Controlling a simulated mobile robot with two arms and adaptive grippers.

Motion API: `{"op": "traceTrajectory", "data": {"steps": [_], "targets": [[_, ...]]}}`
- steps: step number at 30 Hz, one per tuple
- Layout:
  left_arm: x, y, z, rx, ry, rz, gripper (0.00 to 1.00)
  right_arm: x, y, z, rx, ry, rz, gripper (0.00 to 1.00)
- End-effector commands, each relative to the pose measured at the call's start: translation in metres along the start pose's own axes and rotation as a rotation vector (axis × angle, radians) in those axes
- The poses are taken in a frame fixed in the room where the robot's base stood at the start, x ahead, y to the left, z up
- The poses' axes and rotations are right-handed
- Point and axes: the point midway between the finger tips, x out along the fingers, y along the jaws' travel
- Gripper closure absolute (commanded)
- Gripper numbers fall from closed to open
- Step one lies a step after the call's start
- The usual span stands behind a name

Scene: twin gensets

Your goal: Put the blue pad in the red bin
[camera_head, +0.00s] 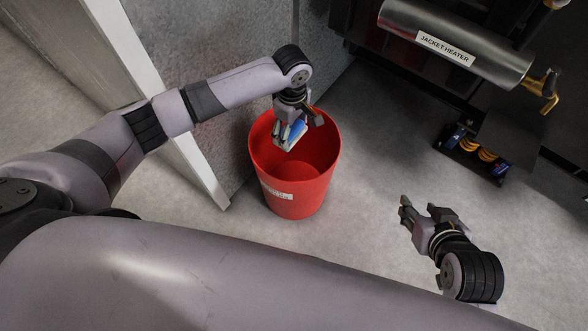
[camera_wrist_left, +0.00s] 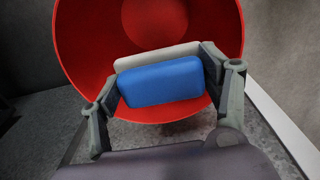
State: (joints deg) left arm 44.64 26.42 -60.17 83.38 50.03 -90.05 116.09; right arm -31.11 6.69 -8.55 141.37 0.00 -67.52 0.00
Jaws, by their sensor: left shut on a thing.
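The red bin (camera_head: 294,195) stands on the floor near the middle of the head view, with a pale label on its front. My left gripper (camera_head: 291,130) is over the bin's mouth and is shut on the blue pad (camera_head: 297,131). In the left wrist view the blue pad (camera_wrist_left: 160,82) has a whitish backing layer and sits between the two fingers, with the red bin (camera_wrist_left: 90,50) behind it. My right gripper (camera_head: 428,212) is to the right of the bin, over bare floor, with its fingers apart and nothing between them.
A grey wall panel (camera_head: 215,60) with a white edge strip stands left of and behind the bin. A metal cylinder labelled JACKET HEATER (camera_head: 455,45) with a brass valve (camera_head: 544,90) is at the upper right. The floor (camera_head: 375,150) right of the bin is clear.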

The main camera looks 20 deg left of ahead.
Motion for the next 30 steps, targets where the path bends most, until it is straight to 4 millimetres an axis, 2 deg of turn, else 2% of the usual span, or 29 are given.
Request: {"op": "traceTrajectory", "data": {"steps": [7, 8, 18, 30], "targets": [[-0.0003, 0.0002, -0.0001, 0.0, 0.0, 0.001, 0.56, 0.0, -0.0002, -0.001, 0.0, 0.004, 0.0, 0.6], [-0.0003, 0.0002, -0.0001, 0.0, 0.0, 0.001, 0.29, 0.0, -0.0002, -0.0009, 0.0, 0.004, 0.0, 0.6], [-0.0002, 0.0002, -0.0001, 0.0, 0.0, 0.001, 0.07, 0.0001, -0.0001, -0.0006, 0.0, 0.003, 0.0, 0.6], [-0.0046, 0.0006, 0.0001, 0.0, -0.001, 0.002, 0.06, 0.0002, 0.0001, -0.0004, 0.0, 0.002, 0.0, 0.6]]}}
